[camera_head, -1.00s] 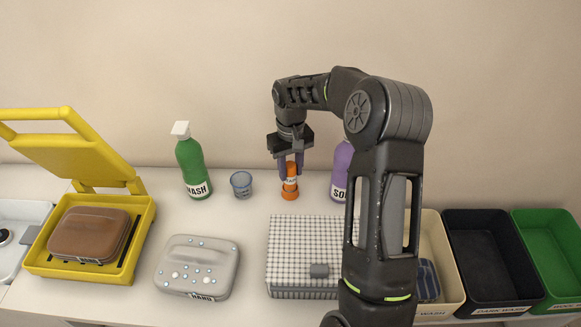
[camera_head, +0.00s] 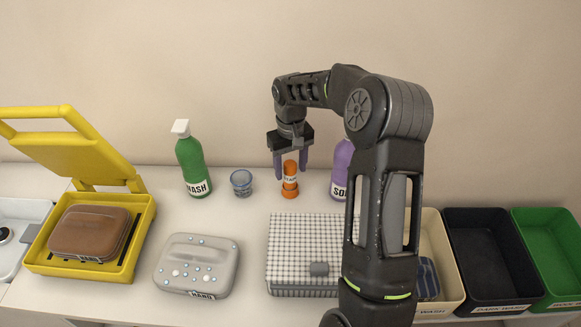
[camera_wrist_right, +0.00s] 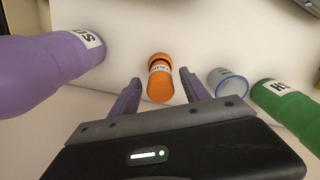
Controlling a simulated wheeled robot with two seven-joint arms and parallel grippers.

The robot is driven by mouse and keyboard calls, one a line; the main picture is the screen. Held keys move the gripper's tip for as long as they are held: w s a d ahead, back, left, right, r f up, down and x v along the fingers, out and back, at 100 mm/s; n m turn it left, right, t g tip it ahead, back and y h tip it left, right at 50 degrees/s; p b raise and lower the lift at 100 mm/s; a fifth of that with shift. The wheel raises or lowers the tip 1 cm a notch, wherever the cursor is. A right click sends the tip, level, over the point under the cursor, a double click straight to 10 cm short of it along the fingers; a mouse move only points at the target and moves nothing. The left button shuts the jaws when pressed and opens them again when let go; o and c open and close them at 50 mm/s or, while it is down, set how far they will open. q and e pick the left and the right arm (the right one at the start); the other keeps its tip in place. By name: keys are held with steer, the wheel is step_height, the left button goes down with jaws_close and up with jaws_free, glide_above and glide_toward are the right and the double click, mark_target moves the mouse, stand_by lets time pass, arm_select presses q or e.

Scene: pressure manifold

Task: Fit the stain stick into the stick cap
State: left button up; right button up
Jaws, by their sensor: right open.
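The orange stain stick (camera_head: 290,172) with a white label stands upright near the back of the table. Its lower end meets an orange base (camera_head: 289,193), which looks like the stick cap; how deep the stick sits in it cannot be told. My right gripper (camera_head: 291,170) is open, with its purple fingers apart on either side of the stick's upper part. In the right wrist view the stick (camera_wrist_right: 160,85) shows between the two spread fingers, with gaps on both sides. My left gripper is not in view.
A blue cup (camera_head: 241,183) and a green spray bottle (camera_head: 193,165) stand to the left. A purple bottle (camera_head: 342,170) stands close on the right, partly behind my arm. A white-grid box (camera_head: 310,245) lies in front, with a grey case (camera_head: 197,265) beside it.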

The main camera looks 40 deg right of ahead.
step_height(320, 180, up, 12)
steer(key=b, duration=0.1)
steer(key=shift+f, duration=0.15)
stand_by(1.0)
